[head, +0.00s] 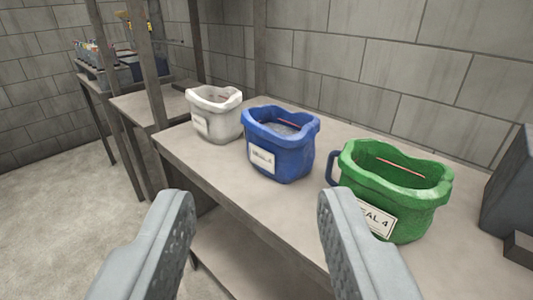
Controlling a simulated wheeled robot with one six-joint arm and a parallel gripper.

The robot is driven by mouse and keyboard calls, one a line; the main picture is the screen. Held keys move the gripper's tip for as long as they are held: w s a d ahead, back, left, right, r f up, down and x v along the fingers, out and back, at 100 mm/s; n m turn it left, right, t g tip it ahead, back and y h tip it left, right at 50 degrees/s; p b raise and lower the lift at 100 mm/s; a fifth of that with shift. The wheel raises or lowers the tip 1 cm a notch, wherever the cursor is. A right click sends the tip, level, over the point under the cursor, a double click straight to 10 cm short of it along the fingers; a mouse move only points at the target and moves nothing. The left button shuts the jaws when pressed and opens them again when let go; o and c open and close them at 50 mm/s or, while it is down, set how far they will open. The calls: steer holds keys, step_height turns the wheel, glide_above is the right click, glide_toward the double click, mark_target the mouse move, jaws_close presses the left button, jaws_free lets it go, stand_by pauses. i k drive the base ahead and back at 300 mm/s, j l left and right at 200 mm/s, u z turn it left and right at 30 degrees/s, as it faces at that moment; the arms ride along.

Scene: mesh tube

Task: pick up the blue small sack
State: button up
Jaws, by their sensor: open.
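The blue small sack (292,162) stands upright on the table, between a white sack and a green sack. It has an open top and a white label on its front. My gripper (255,205) is open and empty, its two grey fingers in the lower part of the view. The blue sack shows beyond the fingertips, apart from them, above the gap between the fingers.
The white sack (214,122) is to the left and the green sack (390,185) to the right on the table (235,172). A dark grey box (510,195) is at the right edge. A block wall is close behind; dark posts rise at left. Bare floor (50,220) shows at lower left.

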mark_target(281, 142)
steer(key=i+j+z, duration=0.3)
steer(key=i+j, duration=0.6)
